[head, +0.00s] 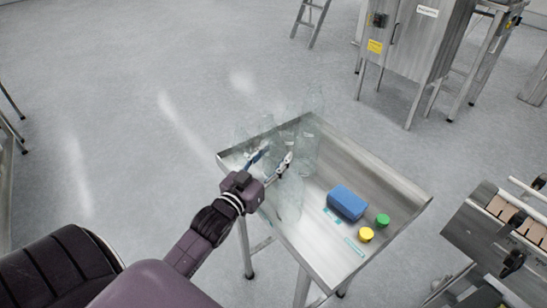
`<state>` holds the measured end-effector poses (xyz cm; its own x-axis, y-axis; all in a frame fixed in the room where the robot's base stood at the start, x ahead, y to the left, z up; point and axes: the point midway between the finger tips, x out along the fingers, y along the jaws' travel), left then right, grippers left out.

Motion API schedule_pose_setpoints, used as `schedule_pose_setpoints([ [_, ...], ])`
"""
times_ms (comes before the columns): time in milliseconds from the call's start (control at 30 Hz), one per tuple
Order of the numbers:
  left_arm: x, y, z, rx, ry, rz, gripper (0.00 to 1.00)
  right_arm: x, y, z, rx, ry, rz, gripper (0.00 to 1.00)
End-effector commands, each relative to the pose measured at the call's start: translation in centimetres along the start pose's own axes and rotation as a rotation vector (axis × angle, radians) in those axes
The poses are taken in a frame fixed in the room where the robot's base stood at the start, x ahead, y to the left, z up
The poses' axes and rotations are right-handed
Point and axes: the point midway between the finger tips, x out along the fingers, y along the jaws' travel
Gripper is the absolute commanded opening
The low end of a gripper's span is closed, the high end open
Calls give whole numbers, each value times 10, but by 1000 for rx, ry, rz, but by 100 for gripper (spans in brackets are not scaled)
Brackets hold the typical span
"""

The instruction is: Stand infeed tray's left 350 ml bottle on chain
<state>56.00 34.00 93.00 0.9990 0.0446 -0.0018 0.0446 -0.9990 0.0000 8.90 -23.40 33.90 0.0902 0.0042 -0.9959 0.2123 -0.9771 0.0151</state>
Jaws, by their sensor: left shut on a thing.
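The steel infeed tray (390,187) stands on legs in the middle of the head view. Several clear, see-through bottles are grouped at its left end; one clear bottle (306,150) shows just right of my gripper, and another (288,200) shows nearer to me. My left gripper (276,156) reaches in among them and is shut on a clear bottle, whose outline is too faint to trace. I cannot tell whether that bottle touches the tray. The chain (506,212), with tan slats, is at the right edge. My right gripper is out of view.
In the tray's right part lie a blue block (346,202), a green cap (382,220), a yellow cap (366,234) and a pale teal strip (354,246). A steel cabinet (415,45) stands at the back right. A floor gap separates tray and conveyor.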

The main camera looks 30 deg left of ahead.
Motion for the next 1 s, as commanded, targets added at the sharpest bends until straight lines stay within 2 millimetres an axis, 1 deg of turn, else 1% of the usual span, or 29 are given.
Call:
schedule_pose_setpoints([
  [67,0,0,4,0,0,0,20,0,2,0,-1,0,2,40],
  [267,0,0,4,1,1,0,20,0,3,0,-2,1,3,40],
  [400,0,0,7,1,1,0,20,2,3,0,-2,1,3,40],
  [433,0,0,7,1,1,0,45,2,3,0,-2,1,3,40],
  [567,0,0,7,1,0,0,60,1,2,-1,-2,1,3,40],
  [600,0,0,7,1,0,0,62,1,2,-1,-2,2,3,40],
  [833,0,0,6,1,0,0,62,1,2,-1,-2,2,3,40],
  [933,0,0,2,1,1,0,62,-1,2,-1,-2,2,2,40],
  [1000,-6,0,6,1,-3,0,62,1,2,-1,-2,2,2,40],
])
